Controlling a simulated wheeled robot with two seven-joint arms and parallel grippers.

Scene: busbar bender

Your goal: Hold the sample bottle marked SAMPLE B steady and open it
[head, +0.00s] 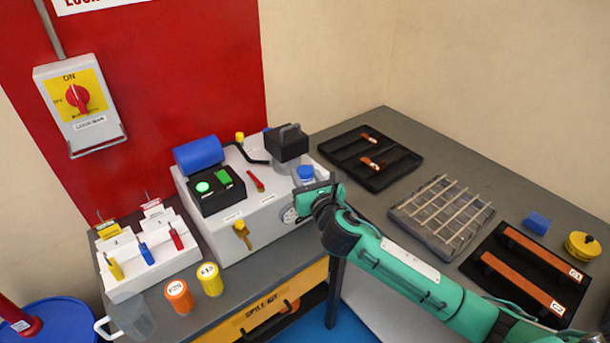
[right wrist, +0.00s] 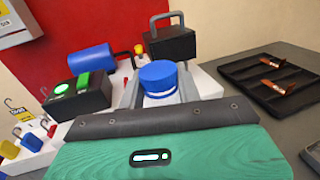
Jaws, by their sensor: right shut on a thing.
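A bottle with a blue cap (head: 305,173) is at the right end of the white machine, just in front of a black block with a handle. Its label is not in sight, so I cannot read SAMPLE B. My right gripper (head: 306,187) is shut on this bottle. In the right wrist view the blue cap (right wrist: 158,77) shows between the two grey fingers, with a little of the pale body below it. The lower bottle is hidden by my gripper, and I cannot tell what it rests on. My left gripper is not in view.
The white machine (head: 270,211) carries a blue cylinder (head: 198,153) and a black button box (head: 217,192). Orange (head: 179,296) and yellow (head: 210,279) containers stand at the front left. Black trays (head: 345,153) and a wire rack (head: 440,215) lie to the right.

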